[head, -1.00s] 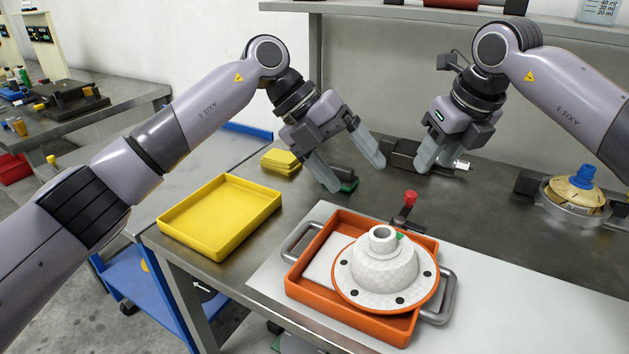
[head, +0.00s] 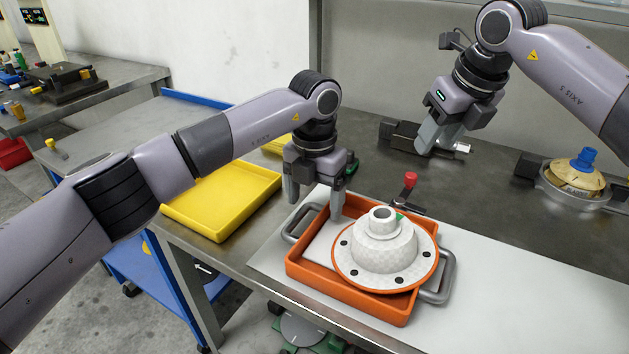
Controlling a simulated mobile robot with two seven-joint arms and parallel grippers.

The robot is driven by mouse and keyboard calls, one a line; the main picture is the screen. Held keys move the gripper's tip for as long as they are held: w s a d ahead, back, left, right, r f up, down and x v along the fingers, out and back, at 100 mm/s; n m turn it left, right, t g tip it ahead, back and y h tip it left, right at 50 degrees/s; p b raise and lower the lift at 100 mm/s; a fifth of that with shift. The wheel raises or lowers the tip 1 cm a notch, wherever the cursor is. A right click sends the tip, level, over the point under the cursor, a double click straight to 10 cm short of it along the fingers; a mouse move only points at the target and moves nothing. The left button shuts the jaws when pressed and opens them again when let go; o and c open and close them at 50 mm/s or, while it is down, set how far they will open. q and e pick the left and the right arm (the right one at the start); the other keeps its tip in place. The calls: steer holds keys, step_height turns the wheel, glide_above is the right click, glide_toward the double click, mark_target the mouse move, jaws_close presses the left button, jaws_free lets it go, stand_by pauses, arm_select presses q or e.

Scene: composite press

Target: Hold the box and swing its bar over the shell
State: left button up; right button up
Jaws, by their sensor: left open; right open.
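An orange box (head: 345,291) with grey side handles sits on a white mat on the bench. A white flanged shell (head: 386,245) with a raised neck rests in the box, towards its right side. A dark bar with a red knob (head: 411,180) stands at the box's far edge, apart from the shell's top. My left gripper (head: 315,209) is open, pointing down over the far left rim of the box near the left handle (head: 296,222); contact cannot be told. My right gripper (head: 428,147) is open and empty, above the bench behind the box.
A yellow tray (head: 222,205) lies left of the box. A grey device (head: 398,135) stands behind my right gripper. A round fixture with a blue knob (head: 584,160) is at the right. The white mat (head: 510,290) is clear right of the box.

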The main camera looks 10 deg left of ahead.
arm_select(q)
steer(key=shift+f, duration=0.3)
steer(key=c, duration=1.4)
steer(key=shift+o, duration=0.2)
